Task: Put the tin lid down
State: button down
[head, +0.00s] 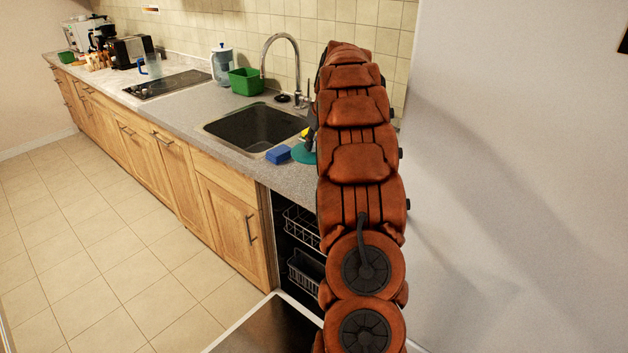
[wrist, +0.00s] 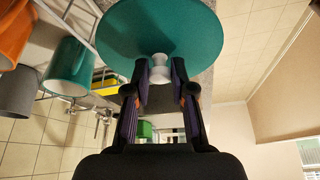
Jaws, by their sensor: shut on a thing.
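The tin lid (wrist: 158,28) is a teal disc with a white knob (wrist: 159,72), large at the top of the wrist view. My gripper (wrist: 160,78) is shut on the knob, one finger on each side. In the head view, part of a teal disc, which looks like the lid (head: 304,154), shows at my arm's left edge, by the counter right of the sink. My arm hides the rest of it and my gripper there. I cannot tell whether the lid touches the counter.
The counter (head: 183,107) holds a sink (head: 255,128), a blue sponge (head: 278,154) and a green tub (head: 246,81). An open dishwasher (head: 270,325) is below.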

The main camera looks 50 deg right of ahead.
jog(key=shift+d+f, duration=0.2)
jog(key=shift+f, duration=0.05)
notch_tip(320, 180, down, 9)
jog(key=p, duration=0.3)
jog(key=shift+f, duration=0.35)
jog(key=shift+f, duration=0.2)
jog(key=c, duration=1)
grip_release()
jog(key=shift+r, duration=0.1)
